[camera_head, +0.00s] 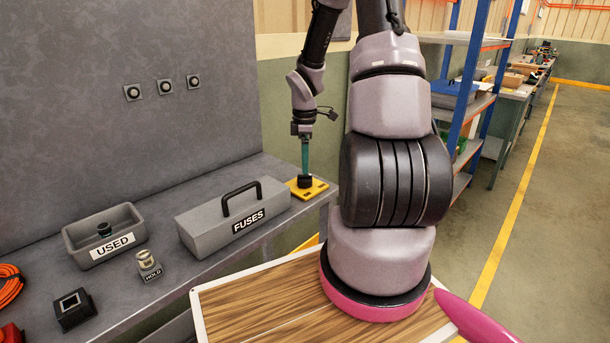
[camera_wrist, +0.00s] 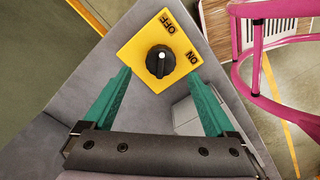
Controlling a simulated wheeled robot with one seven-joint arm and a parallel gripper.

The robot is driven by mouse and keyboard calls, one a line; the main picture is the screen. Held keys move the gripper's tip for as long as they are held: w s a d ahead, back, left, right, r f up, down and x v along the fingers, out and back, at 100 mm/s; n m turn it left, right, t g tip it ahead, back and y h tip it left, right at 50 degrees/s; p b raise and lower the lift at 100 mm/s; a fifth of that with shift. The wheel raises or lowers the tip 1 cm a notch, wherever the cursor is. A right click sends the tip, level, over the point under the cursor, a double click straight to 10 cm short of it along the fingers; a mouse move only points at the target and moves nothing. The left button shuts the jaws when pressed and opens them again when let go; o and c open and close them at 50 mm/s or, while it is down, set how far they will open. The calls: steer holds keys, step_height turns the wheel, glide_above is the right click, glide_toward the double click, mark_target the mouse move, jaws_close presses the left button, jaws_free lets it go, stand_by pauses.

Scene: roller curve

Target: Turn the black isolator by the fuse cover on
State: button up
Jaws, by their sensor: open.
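The black isolator knob (camera_wrist: 159,61) sits on a yellow plate (camera_wrist: 136,50) marked OFF and ON. Its white pointer mark is towards the OFF label. In the head view the knob (camera_head: 304,182) and plate (camera_head: 317,188) lie at the bench's right end, beside the grey FUSES cover (camera_head: 189,233) with its black handle. My gripper (camera_wrist: 158,76) is open, with its green fingers spread to either side of the knob and a gap on both sides. In the head view my gripper (camera_head: 304,172) points down right above the knob; whether its tips reach knob height is unclear.
A grey USED tray (camera_head: 73,244) holding a dark round part, a HOLD block (camera_head: 149,267) and a black square box (camera_head: 74,309) stand further left on the bench. A grey panel with three small round fittings rises behind. A wooden-topped surface (camera_head: 262,302) is in front.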

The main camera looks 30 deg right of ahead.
mark_target(305, 180)
step_height(305, 180, down, 6)
steer(key=shift+r, duration=0.2)
steer(key=c, duration=1.4)
